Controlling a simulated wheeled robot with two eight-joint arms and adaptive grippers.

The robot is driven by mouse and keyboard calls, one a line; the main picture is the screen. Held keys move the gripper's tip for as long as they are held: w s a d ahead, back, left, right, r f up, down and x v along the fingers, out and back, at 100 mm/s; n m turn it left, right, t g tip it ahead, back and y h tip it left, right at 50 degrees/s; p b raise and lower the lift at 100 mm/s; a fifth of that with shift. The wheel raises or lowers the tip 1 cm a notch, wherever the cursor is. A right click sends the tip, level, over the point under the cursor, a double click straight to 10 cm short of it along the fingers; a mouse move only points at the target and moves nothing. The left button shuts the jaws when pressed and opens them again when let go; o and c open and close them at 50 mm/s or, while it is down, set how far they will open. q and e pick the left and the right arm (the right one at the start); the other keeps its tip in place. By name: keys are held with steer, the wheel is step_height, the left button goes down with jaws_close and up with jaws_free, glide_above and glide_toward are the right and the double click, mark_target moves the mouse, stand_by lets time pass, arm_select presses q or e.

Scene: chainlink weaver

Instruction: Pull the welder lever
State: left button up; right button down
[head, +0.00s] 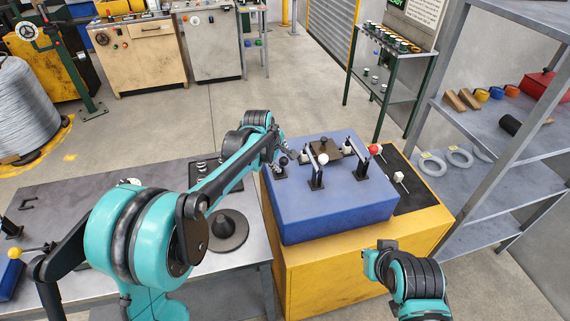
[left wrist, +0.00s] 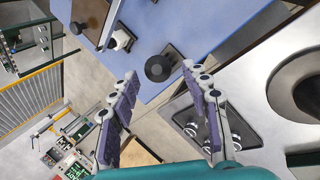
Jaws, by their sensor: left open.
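A blue welder box (head: 335,210) sits on a yellow cabinet (head: 340,275), with several levers and clamps on top. A black-knobbed lever (head: 283,162) stands at its left edge, and a white-knobbed lever (head: 323,159) stands right of it. My left gripper (head: 279,150) is at the left edge of the box, close to the black knob. In the left wrist view, the fingers are apart and empty, and a round black knob (left wrist: 159,68) shows between and just beyond their tips. Contact cannot be told.
A red-knobbed lever (head: 375,149) and a white-knobbed one (head: 398,176) stand by the box's right side. A metal shelf (head: 490,190) with rings is at right.

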arm_select(q)
steer(key=shift+b+x, duration=0.35)
steer(key=shift+x, duration=1.95)
jaws_close()
